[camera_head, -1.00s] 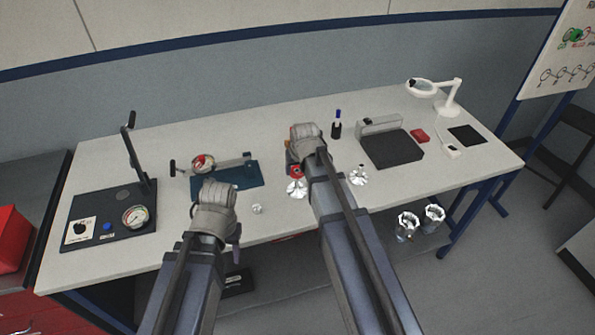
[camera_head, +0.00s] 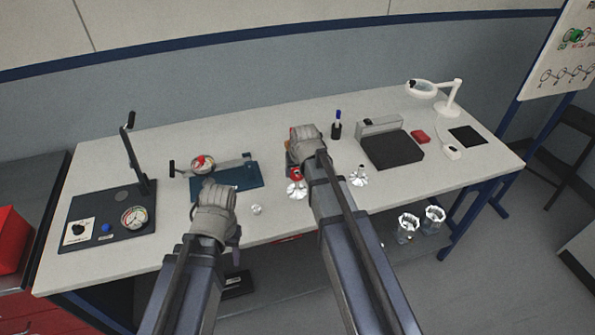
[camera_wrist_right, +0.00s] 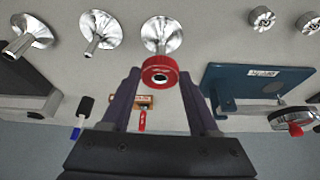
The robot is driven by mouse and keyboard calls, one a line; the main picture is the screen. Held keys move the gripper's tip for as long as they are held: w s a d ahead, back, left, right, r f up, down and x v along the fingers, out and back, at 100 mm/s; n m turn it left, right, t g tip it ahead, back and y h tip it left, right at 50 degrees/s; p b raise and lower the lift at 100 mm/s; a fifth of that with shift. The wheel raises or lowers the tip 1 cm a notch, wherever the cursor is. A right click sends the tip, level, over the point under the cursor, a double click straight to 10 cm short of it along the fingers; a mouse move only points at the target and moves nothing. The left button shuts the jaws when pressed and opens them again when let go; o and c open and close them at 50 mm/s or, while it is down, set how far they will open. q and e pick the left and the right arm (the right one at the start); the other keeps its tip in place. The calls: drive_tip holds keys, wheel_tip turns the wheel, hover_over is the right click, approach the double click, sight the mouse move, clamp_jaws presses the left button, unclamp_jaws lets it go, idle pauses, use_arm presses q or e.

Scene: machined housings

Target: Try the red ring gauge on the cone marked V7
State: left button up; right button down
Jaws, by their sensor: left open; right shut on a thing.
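The red ring gauge (camera_wrist_right: 160,71) is between the fingertips of my right gripper (camera_wrist_right: 159,77), which is shut on it. In the right wrist view, the ring overlaps the narrow end of a shiny cone (camera_wrist_right: 162,36); I cannot tell whether they touch. Two more cones, a middle one (camera_wrist_right: 98,30) and a left one (camera_wrist_right: 28,34), stand beside it. No V7 marking is readable. In the head view the ring (camera_head: 296,174) shows just above a cone (camera_head: 297,189); another cone (camera_head: 358,176) is right of my arm. My left gripper (camera_head: 209,185) is open and empty, its fingertips mostly hidden.
A blue plate fixture (camera_head: 238,178) with a dial lies behind my left gripper. A black lever stand (camera_head: 118,218) is at the left. A small metal part (camera_head: 256,210) lies near the front.

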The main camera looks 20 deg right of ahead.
drive_tip(key=shift+f+b, duration=0.85)
idle(0.6)
idle(0.7)
drive_tip(key=shift+c, duration=0.3)
unclamp_jaws()
drive_tip(key=shift+r, duration=0.15)
drive_tip(key=p+v, duration=0.7)
drive_tip(key=shift+r, duration=0.3)
drive_tip(key=shift+s, duration=0.2)
